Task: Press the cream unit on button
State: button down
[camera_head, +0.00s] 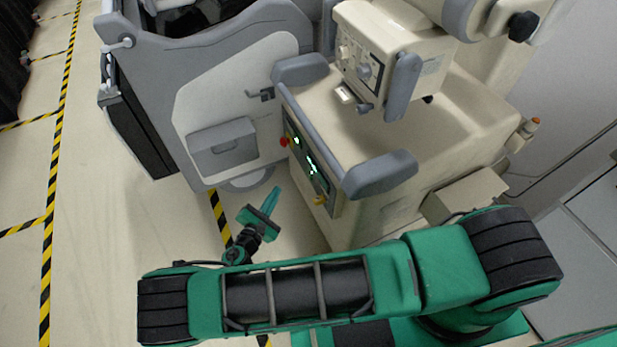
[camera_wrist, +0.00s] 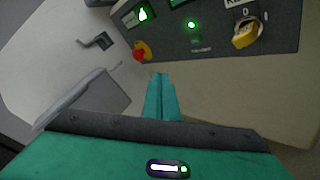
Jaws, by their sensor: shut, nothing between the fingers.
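The cream unit (camera_head: 440,130) stands right of centre in the head view, with a dark control panel (camera_head: 323,184) on its near left face. In the wrist view the panel (camera_wrist: 215,43) crosses the top. It carries a small round green-lit button (camera_wrist: 191,25), whose label is too small to read. A red mushroom button (camera_wrist: 138,54) on a yellow base is to its left, and a yellow rotary switch (camera_wrist: 246,36) marked 0 is to its right. My gripper (camera_head: 273,192) is shut and empty, apart from the panel; its fingertips (camera_wrist: 160,79) appear below the panel's edge.
A grey and white covered cart (camera_head: 225,100) stands left of the cream unit, with a grey box (camera_head: 222,147) and a black handle (camera_head: 262,95) on its side. Grey padded bars (camera_head: 380,174) jut out above the panel. Striped floor at left is clear.

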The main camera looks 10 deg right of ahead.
jog(key=w+d, duration=0.2)
jog(key=d, duration=0.6)
jog(key=shift+w+d, duration=0.15)
jog(key=shift+d, duration=0.2)
dwell(1.9)
jog(key=shift+w+d, duration=0.1)
jog(key=shift+d, duration=0.1)
jog(key=shift+w+d, duration=0.1)
jog(key=shift+d, duration=0.35)
dwell(0.8)
jog(key=shift+a, duration=0.1)
jog(key=shift+s+a, duration=0.25)
jog(key=shift+a, duration=0.5)
jog(key=shift+a, duration=0.1)
jog(key=shift+s+a, duration=0.25)
jog(key=shift+a, duration=0.55)
jog(key=shift+s+a, duration=0.2)
jog(key=shift+a, duration=0.55)
jog(key=shift+s+a, duration=0.25)
jog(key=shift+a, duration=0.55)
